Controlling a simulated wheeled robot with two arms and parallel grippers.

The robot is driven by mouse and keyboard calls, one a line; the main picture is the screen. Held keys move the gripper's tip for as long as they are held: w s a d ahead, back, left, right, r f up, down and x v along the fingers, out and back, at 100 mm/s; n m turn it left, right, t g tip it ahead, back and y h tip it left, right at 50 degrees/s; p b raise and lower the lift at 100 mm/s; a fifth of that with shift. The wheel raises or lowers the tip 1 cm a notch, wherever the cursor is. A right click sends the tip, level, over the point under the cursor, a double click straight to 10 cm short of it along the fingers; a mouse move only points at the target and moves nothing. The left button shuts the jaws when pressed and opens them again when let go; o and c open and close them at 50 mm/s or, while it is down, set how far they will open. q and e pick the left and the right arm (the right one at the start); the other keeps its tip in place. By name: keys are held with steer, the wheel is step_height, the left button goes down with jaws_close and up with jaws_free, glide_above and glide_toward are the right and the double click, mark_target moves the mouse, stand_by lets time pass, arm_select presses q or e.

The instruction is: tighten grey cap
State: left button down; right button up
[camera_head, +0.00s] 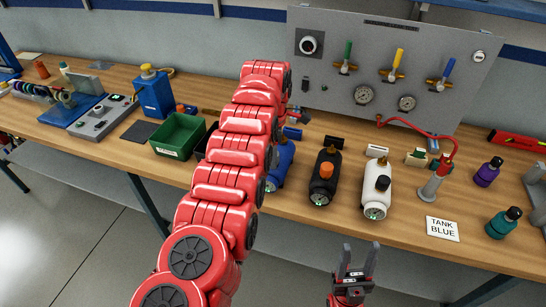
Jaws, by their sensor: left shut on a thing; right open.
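My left arm (235,150) rises across the middle of the picture, and its fingers are hidden behind its own links. A blue tank (283,162) stands partly behind that arm, and its top is hidden. A black tank (321,190) has an orange cap (326,170). A white tank (376,196) has a black cap (382,183). I cannot pick out a grey cap; it may be behind the arm. My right gripper (357,262) is open and empty, pointing up at the bench's front edge, apart from the tanks.
A grey panel (420,65) with valves and gauges stands behind the tanks. A red hose (415,127) runs to a grey-based fitting (433,187). A purple bottle (487,173), a teal bottle (503,223) and a card (442,228) are at right. A green bin (180,137) is at left.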

arm_select(q)
steer(key=shift+f+m+b, duration=0.15)
steer(key=shift+m+b, duration=1.15)
steer(key=shift+m, duration=0.7)
steer(key=shift+c, duration=2.2)
jaws_free()
steer(key=shift+r, duration=0.2)
